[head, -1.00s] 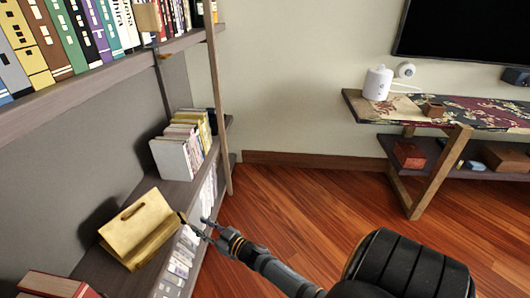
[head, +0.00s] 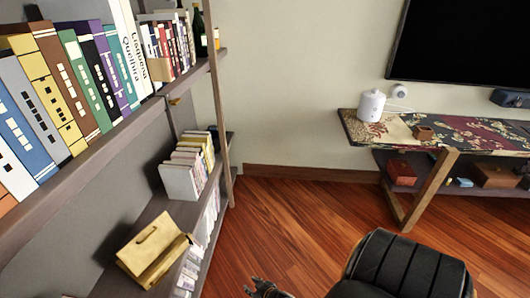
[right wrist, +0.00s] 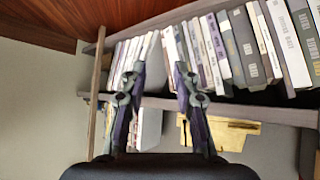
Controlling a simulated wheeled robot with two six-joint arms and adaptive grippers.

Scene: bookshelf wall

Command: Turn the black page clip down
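A gold folder-like object (head: 152,248) with a dark slot lies tilted on the lower shelf in the head view. A small dark piece (head: 189,238) at its right edge may be the black page clip, but it is too small to be sure. The gold object also shows beyond the right finger in the right wrist view (right wrist: 232,138). My right gripper (head: 262,288) is at the bottom edge of the head view, right of the shelf and apart from the gold object. In the right wrist view my right gripper (right wrist: 159,72) is open and empty, facing book rows. My left gripper is out of view.
Upright books (head: 65,95) fill the upper shelf, and pale books (head: 185,170) stand on the lower one. A wooden post (head: 222,120) marks the shelf's end. A low console table (head: 437,180) stands at right. The wooden floor (head: 290,220) between is clear.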

